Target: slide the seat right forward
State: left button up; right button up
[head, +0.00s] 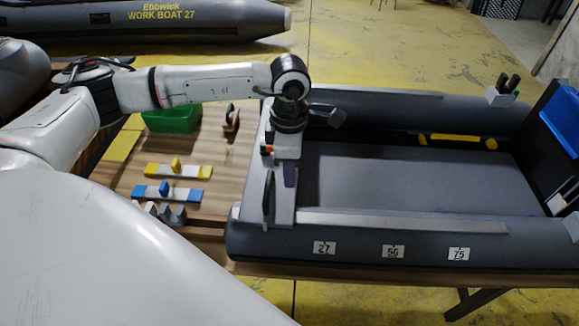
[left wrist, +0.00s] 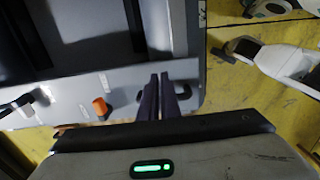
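The seat (head: 283,204) is a light grey plank lying across the near-left end of the dark grey inflatable boat (head: 410,234). It carries a black bar handle (head: 268,190) and a small orange knob (head: 267,149), which also shows in the left wrist view (left wrist: 98,106). My left gripper (head: 290,176) points down over the seat, right of the handle. In the left wrist view its two dark fingers (left wrist: 161,92) are close together, with black handle parts showing on both sides. I cannot tell whether they touch it. My right gripper (left wrist: 235,50) shows small there; its opening is unclear.
The boat stands on a wooden table (head: 215,160). Left of it are a green bin (head: 172,118), a yellow-and-white strip (head: 179,171) and a blue-and-white strip (head: 166,193). Grey rails (head: 410,222) run along the boat's sides. The floor right of the seat inside the boat is clear.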

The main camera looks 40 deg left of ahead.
aim_at(289, 198)
pick_arm(q)
notch_tip(289, 198, down, 6)
jog(key=b, duration=0.3)
jog(key=shift+r, duration=0.15)
jog(key=shift+s+a+r, duration=0.1)
jog(key=shift+s+a, duration=0.55)
jog(key=shift+a, duration=0.15)
jog(key=shift+w+d, duration=0.4)
jog(key=shift+d, duration=0.35)
jog(key=shift+w+d, duration=0.1)
jog(key=shift+d, duration=0.05)
jog(key=shift+r, duration=0.1)
jog(key=r+p, duration=0.4)
jog(key=r, duration=0.2)
jog(key=shift+w+r, duration=0.2)
notch_tip(289, 198, up, 3)
jog(key=shift+f, duration=0.2)
